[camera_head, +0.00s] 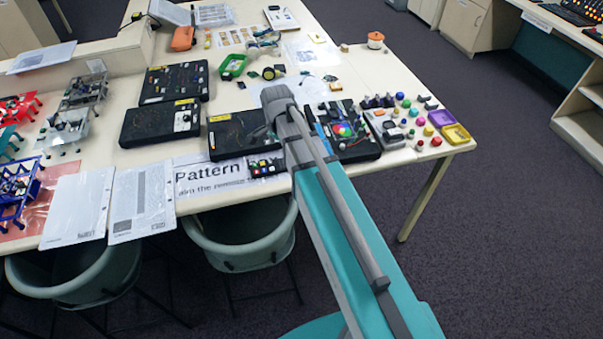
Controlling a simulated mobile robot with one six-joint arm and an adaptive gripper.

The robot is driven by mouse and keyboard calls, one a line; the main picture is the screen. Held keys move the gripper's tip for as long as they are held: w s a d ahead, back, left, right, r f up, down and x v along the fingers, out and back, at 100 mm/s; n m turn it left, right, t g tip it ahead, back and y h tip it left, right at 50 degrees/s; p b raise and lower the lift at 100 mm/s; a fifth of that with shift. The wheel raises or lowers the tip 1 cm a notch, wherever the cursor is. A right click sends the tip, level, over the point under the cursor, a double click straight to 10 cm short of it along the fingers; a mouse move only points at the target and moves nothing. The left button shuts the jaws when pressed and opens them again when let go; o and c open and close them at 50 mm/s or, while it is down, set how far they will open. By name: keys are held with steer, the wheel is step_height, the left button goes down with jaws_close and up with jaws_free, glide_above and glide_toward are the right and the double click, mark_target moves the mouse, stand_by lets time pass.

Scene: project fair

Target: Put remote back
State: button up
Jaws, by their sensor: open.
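A small black remote (263,167) with coloured buttons lies at the table's front edge, on the lower right of a white sheet (212,178) printed with "Pattern" and words about aiming the remote. My arm reaches over the table from the lower right, its grey joint above the boards. My gripper (262,132) shows only as a dark shape left of my arm, over a black board (226,138) and just behind the remote in the picture. It is open and appears empty. Its fingertips are hard to make out against the dark board, and my arm hides part of it.
Another black board (357,145) with a colour wheel and a tray of small coloured pieces (391,128) stand right of my arm. More black cases (160,122) and white sheets (143,200) lie left. Chairs (240,246) stand under the front edge. Floor at right is clear.

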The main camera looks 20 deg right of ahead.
steer(key=s+d+n, duration=0.3)
steer(key=s+n, duration=0.9)
steer(key=n, duration=0.1)
steer(key=shift+s+d, duration=0.2)
steer(key=shift+d, duration=0.15)
steer(key=shift+f+b, duration=0.8)
